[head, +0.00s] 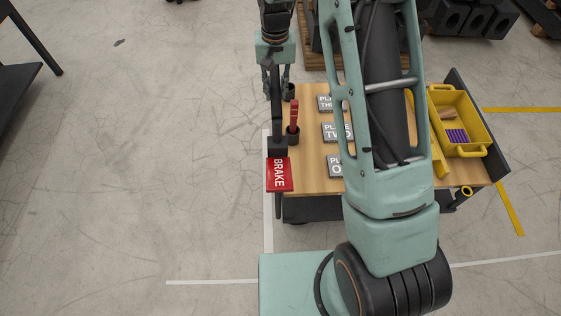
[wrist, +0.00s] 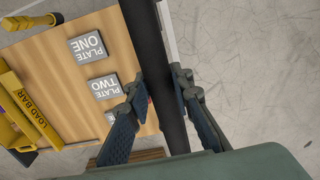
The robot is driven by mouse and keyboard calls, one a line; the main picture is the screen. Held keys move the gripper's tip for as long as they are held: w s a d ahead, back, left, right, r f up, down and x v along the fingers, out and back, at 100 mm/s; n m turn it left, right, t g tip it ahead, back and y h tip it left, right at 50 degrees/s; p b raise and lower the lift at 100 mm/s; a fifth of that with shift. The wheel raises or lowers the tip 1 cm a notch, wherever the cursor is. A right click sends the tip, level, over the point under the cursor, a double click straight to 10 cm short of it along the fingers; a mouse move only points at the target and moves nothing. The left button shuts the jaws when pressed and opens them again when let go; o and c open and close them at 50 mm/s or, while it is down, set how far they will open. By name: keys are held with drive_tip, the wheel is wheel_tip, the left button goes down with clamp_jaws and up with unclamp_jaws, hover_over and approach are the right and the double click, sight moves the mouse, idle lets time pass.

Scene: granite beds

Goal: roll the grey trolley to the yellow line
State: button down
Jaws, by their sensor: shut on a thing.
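The grey trolley (head: 308,182) has a wooden top and dark grey sides. Its dark push bar (head: 278,207) runs along the left edge and also crosses the wrist view (wrist: 150,45). My gripper (head: 278,84) is at the far end of this bar. In the wrist view its fingers (wrist: 160,88) lie on both sides of the bar, shut on it. A red BRAKE plate (head: 279,174) sits by the bar, near a red-handled item (head: 294,115). The yellow line (head: 510,208) shows on the floor right of the trolley; another stretch runs farther back. My arm hides part of the top.
Plates marked ONE, TWO (head: 337,132) and THREE and a yellow tote (head: 462,122) are on the trolley. A yellow load bar (wrist: 30,107) lies beside the tote. Dark blocks (head: 475,18) stand behind. A dark table (head: 18,85) is far left; floor between is clear.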

drive_tip(key=d, duration=2.5)
drive_tip(key=shift+d+b, duration=0.15)
drive_tip(key=shift+b, duration=0.2)
idle(2.1)
idle(0.4)
drive_tip(key=c, duration=1.5)
unclamp_jaws()
wheel_tip(320, 180, up, 9)
drive_tip(key=p, duration=0.5)
drive_tip(key=shift+p, duration=0.3)
